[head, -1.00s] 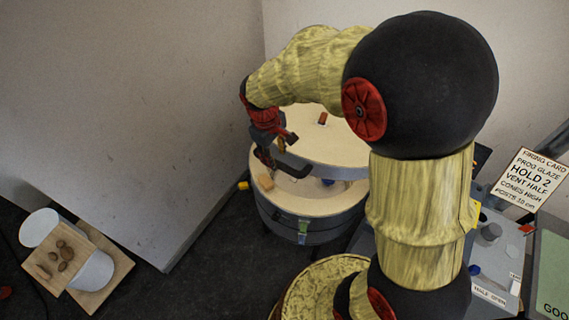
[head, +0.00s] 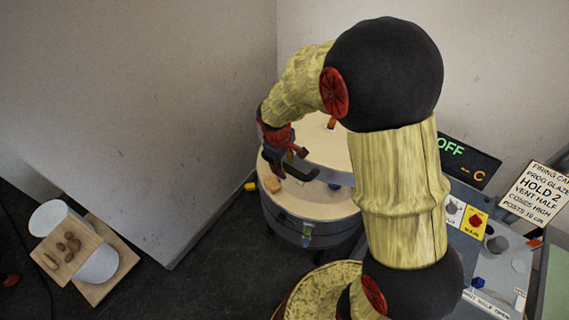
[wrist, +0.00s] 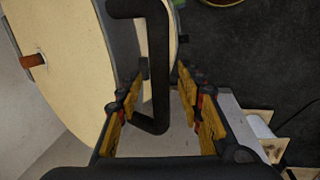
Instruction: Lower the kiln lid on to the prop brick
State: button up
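The kiln (head: 290,227) is a round grey drum with a pale rim. Its thick cream lid (head: 318,150) is raised at a tilt, leaving a gap at the front. A black lid handle (head: 300,174) sticks out at the lid's front edge. A small tan prop brick (head: 271,184) sits on the front left rim; I cannot make it out in the wrist view. My gripper (head: 291,163) is at the handle. In the wrist view, the gripper's yellow-padded fingers (wrist: 160,105) are apart, with the handle (wrist: 158,60) between them and gaps showing on both sides.
A brown plug (head: 332,123) stands on the lid. A control panel (head: 476,222) with knobs, a display (head: 468,160) reading OFF and a firing card (head: 538,193) are at right. A board with brown lumps (head: 68,243) lies at left.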

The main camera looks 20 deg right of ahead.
jog(key=c, duration=0.3)
grip_shut()
dwell(0.3)
